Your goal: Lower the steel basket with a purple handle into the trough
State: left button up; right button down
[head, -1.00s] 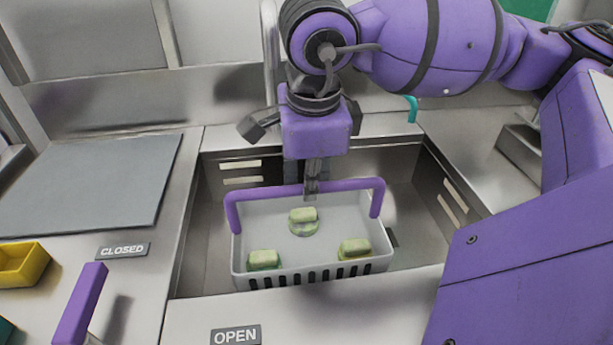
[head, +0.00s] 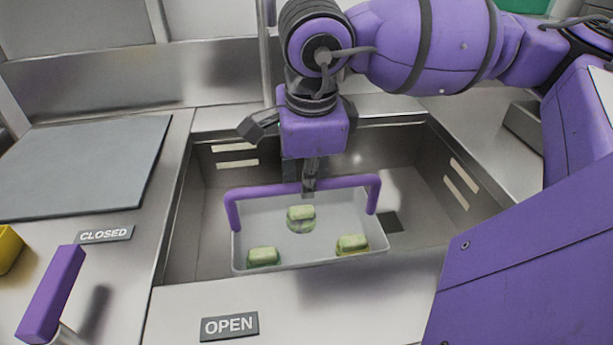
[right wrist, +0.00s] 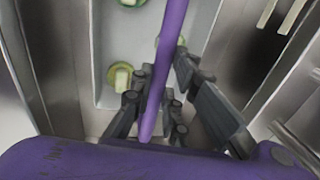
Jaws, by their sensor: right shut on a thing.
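The basket (head: 270,215) is pale grey with a purple handle (head: 350,182) arched over it. It holds three green blocks on round bases. My right gripper (head: 309,186) is shut on the middle of the handle from above. In the right wrist view the gripper's fingers (right wrist: 160,105) sit on both sides of the purple bar, with the basket's inside (right wrist: 115,55) below. My left gripper is not in view.
A purple lever (head: 52,293) stands at front left, near the CLOSED (head: 105,235) and OPEN (head: 229,326) plates. A grey board (head: 85,165) lies left of the trough, and a yellow bin (head: 8,248) sits at the left edge. Free room shows right of the basket.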

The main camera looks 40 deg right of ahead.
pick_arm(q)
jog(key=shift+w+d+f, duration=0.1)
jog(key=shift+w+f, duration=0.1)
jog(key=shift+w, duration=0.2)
pick_arm(e)
jog(key=shift+f, duration=0.25)
pick_arm(q)
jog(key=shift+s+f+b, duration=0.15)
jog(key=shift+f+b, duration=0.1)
jog(key=shift+b, duration=0.3)
pick_arm(e)
jog(key=shift+f, duration=0.3)
jog(key=c, duration=1.6)
grip_release()
jog(key=o, duration=1.2)
